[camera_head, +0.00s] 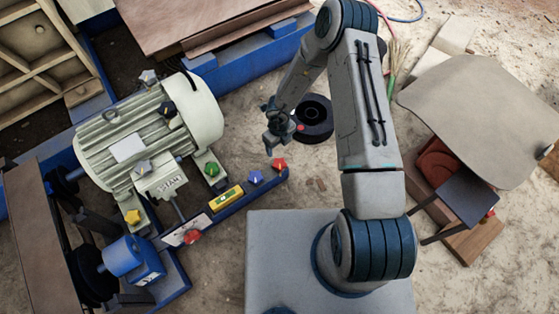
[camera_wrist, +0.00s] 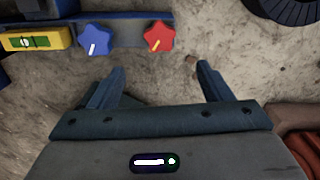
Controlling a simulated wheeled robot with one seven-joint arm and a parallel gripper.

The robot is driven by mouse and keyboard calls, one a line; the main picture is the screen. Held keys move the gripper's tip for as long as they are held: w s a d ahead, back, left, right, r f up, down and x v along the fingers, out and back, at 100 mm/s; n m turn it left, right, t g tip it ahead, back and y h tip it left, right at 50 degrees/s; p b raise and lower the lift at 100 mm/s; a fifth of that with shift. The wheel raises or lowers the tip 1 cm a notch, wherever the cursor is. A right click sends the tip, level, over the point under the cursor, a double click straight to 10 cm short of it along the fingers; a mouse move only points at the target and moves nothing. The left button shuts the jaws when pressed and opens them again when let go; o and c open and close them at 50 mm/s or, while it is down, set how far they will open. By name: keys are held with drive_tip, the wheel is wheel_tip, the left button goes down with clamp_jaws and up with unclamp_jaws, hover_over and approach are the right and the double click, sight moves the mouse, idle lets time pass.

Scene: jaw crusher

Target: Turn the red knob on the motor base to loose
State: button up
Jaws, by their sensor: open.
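A red star-shaped knob (camera_head: 279,164) sits at the right end of the blue motor base rail (camera_head: 238,196). It also shows in the wrist view (camera_wrist: 159,37), with a pale pointer line slanting from upper right to lower left. My gripper (camera_wrist: 160,68) is open and empty. In the wrist view its two fingers point towards the end red knob, which lies beyond the tips, roughly centred between them. In the head view my gripper (camera_head: 278,146) is just above that knob in the picture, apart from it.
A blue knob (camera_wrist: 94,39) and a yellow level (camera_wrist: 30,40) sit left of the end red knob. The grey motor (camera_head: 146,128), a green knob (camera_head: 211,169) and yellow knob (camera_head: 133,216) are further left. A dark round part (camera_head: 314,118) lies behind my gripper.

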sight(279, 163)
wheel_tip(279, 163, down, 14)
drive_tip(key=b, duration=0.5)
drive_tip(key=shift+r+b, duration=0.25)
drive_tip(key=shift+b, duration=0.1)
drive_tip(key=shift+c, duration=0.3)
drive_tip(key=c, duration=0.9)
